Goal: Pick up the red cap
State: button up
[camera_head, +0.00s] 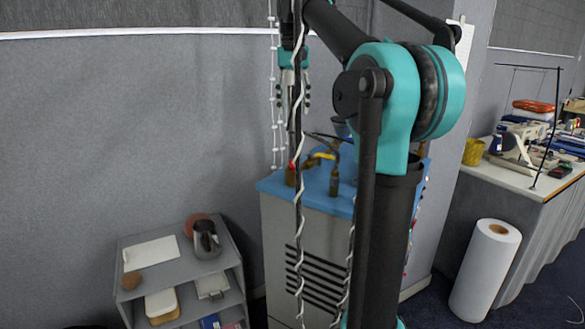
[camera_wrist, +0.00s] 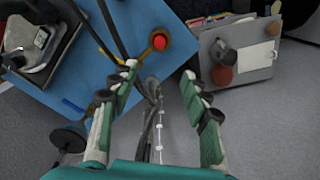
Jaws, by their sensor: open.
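The red cap (camera_wrist: 161,42) shows in the wrist view as a small round red top on a brown bottle-like piece, standing on a blue surface (camera_wrist: 105,75) near its edge. In the head view a small brown bottle (camera_head: 290,176) with a hint of red at its top stands at the left of the blue top (camera_head: 325,192) of a grey cabinet; a hanging cord partly covers it. My gripper (camera_wrist: 160,72) is open and empty, its fingertips apart, with the cap beyond them in the wrist view. In the head view my gripper (camera_head: 292,95) is above the cabinet, partly hidden by cords.
Another brown bottle (camera_head: 334,181) and yellow and dark tools stand on the blue top. A grey shelf (camera_head: 222,262) with a metal pitcher (camera_head: 206,240) and a brown ball is at lower left. White cords hang by my arm. A white roll (camera_head: 487,268) stands right.

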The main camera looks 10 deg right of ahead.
aim_at(293, 160)
notch_tip(293, 160, down, 16)
jog(key=shift+s, duration=0.15)
dwell(0.5)
jog(key=shift+c, duration=0.2)
jog(key=c, duration=0.9)
